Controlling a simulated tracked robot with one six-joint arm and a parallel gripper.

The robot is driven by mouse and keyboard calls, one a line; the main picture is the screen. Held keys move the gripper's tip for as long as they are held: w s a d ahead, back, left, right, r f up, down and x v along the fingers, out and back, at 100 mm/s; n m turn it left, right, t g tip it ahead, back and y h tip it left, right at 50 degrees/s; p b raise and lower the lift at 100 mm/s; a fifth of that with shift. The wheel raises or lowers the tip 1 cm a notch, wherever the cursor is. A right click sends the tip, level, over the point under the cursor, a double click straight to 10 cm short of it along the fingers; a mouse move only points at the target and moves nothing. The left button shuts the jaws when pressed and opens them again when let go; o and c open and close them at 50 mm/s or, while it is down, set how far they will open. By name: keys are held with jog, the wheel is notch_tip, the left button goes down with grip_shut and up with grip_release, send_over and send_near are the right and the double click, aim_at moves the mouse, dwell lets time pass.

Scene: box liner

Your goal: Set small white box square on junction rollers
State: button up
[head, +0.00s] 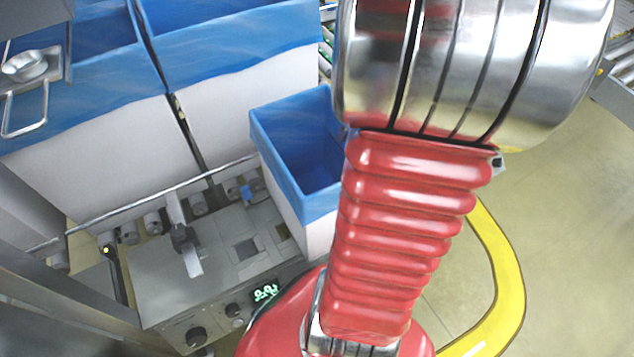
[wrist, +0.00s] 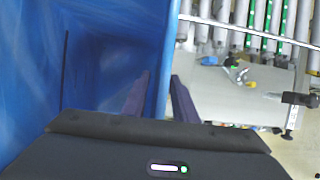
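The small white box (head: 285,212) has a blue liner folded over its rim. In the head view it stands near the middle, beside a grey control panel, and my red arm hides its right side. In the wrist view its blue-lined inside (wrist: 105,60) fills the left. My gripper (wrist: 159,75) straddles the box's wall, with one dark finger inside and one outside. The fingers look closed on the lined wall. In the head view the gripper is hidden behind my arm. The junction rollers cannot be made out for certain.
Two large blue-lined white boxes (head: 95,145) (head: 240,95) stand at the back left. The grey panel (head: 190,270) has knobs and a green display. Rollers with green strips (wrist: 255,25) and a grey table with tools (wrist: 245,85) lie right of the wrist view. Open floor (head: 570,200) is right.

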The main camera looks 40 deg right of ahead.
jog(key=shift+f, duration=0.25)
dwell(0.6)
grip_shut()
dwell(1.3)
